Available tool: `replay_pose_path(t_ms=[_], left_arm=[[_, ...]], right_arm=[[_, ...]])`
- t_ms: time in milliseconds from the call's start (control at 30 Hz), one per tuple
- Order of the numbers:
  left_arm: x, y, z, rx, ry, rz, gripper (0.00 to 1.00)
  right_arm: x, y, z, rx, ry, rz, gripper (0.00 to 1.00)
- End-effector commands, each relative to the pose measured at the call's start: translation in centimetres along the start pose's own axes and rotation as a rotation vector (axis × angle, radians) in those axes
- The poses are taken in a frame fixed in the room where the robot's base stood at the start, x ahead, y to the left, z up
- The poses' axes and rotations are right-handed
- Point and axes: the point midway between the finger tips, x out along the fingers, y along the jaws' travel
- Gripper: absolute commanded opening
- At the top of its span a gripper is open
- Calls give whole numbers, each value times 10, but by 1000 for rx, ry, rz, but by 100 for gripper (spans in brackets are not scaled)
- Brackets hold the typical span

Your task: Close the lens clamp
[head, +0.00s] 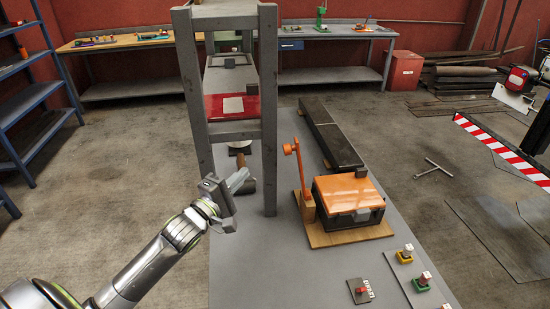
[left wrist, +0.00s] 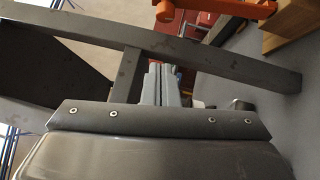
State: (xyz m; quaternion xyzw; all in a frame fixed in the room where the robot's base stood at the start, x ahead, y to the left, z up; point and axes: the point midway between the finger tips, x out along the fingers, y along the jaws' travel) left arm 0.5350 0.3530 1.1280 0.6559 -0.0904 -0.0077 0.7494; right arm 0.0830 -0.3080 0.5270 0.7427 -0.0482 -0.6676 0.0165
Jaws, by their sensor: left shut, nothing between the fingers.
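My left gripper (head: 240,180) is shut and empty, at the front left leg side of a grey metal frame. Its narrow fingers (left wrist: 160,84) also show shut in the left wrist view. To the right of the frame, an orange upright arm with a round knob (head: 288,149) stands on a wooden board (head: 380,230), beside a black box with an orange lid (head: 343,190). The lid lies over the box. No part is clearly marked as the lens clamp; this orange fixture may be it. My gripper is apart from it. My right gripper is out of view.
The grey frame's right leg (head: 269,130) stands between my left gripper and the orange fixture. A dark object with a brown part (head: 243,163) is behind the gripper. Long black beam (head: 328,130) lies behind the fixture. Small switches (head: 420,281) sit front right.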

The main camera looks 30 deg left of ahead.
Motion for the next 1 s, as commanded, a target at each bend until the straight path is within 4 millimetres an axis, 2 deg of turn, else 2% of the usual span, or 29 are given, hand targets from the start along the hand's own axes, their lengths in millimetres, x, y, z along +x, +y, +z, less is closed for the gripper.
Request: replay_pose_path(t_ms=[167, 433, 500, 700, 1000], left_arm=[[31, -2, 0, -2, -2, 3, 0], [79, 0, 0, -2, -1, 2, 0], [86, 2, 9, -5, -1, 2, 0], [101, 1, 24, -2, 0, 0, 0], [105, -1, 28, 1, 0, -1, 0]], right_arm=[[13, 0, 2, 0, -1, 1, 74], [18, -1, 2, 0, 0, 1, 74], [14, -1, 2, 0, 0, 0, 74], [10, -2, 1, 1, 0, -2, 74], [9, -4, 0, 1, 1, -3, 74]])
